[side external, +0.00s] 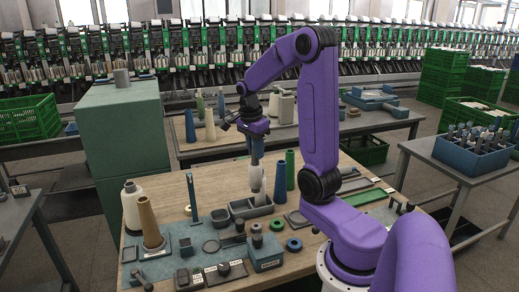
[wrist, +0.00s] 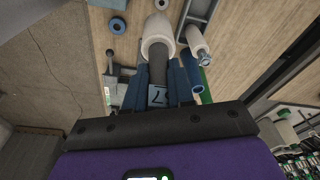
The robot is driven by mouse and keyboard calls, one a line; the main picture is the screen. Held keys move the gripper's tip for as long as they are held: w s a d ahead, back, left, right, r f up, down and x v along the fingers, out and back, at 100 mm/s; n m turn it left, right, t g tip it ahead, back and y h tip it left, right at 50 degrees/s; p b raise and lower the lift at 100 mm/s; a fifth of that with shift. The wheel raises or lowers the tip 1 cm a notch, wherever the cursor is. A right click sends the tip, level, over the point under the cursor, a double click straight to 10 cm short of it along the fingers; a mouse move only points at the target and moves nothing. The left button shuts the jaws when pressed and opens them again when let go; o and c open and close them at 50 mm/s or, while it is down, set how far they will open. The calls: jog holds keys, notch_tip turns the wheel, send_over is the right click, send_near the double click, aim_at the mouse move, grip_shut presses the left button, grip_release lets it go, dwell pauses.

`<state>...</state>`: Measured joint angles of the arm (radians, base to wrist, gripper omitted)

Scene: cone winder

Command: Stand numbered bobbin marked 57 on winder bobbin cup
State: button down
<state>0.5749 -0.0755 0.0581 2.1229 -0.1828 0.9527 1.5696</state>
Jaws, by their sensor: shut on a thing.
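My gripper (side external: 256,155) is shut on a bobbin and holds it upright, tip up, above the grey tray. The bobbin has white yarn (side external: 255,180). In the wrist view the two blue fingers (wrist: 158,85) close around its dark grey tube, and its white yarn (wrist: 158,35) points away from my gripper. A tag (wrist: 158,97) on it shows a 7; the other digit is not clear. A blue-grey box (side external: 265,252) with a small round fitting on top stands at the bench front; I cannot tell whether that fitting is the winder bobbin cup.
The grey compartment tray (side external: 237,212) lies below the bobbin. Another white bobbin (wrist: 197,40) is beside the held one in the wrist view.

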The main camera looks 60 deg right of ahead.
jog(key=w+f, duration=1.3)
jog(key=w, duration=0.1)
jog(key=shift+w+a, duration=0.25)
jog(key=shift+w, duration=0.15)
jog(key=shift+f, duration=0.3)
dwell(0.9)
